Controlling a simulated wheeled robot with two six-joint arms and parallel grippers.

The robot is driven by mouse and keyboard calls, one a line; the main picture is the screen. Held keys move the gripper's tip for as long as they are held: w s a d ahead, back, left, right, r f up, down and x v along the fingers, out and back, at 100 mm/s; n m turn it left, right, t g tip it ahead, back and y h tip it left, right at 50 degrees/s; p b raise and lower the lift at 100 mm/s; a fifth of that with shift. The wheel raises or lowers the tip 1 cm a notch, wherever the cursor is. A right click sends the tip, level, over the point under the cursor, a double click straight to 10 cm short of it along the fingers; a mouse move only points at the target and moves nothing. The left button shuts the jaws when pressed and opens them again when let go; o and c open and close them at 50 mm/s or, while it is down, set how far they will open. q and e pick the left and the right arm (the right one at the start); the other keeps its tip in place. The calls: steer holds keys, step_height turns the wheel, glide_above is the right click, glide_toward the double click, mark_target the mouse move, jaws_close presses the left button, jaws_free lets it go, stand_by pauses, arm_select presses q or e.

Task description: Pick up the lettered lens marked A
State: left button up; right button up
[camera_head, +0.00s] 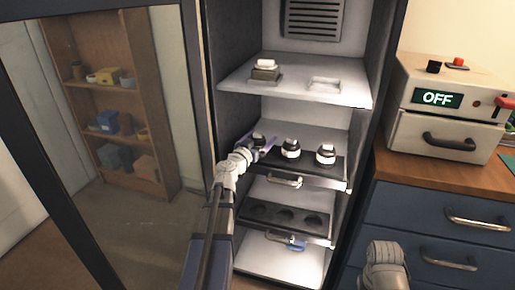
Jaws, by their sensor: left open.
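Three small white-and-black lenses stand in a row on a dark tray (309,171) on the cabinet's middle shelf: a left one (259,138), a middle one (291,149) and a right one (326,154). No letter is readable on any of them, so I cannot tell which is A. My left gripper (260,144) is open at the left lens, its fingers by that lens and partly covering it. I cannot tell whether they touch it. Another white-topped piece (265,66) sits on a grey block on the top shelf. My right gripper is out of view; only part of that arm shows at bottom right.
A lower dark tray (284,217) has empty round recesses. The top shelf (295,86) has an empty holder (324,84) at right. A glass door (100,130) stands at left. A white machine (446,115) reading OFF sits on the right counter above blue drawers (440,215).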

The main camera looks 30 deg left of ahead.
arm_select(q)
steer(key=shift+w, duration=0.15)
steer(key=shift+c, duration=0.2)
steer(key=c, duration=1.2)
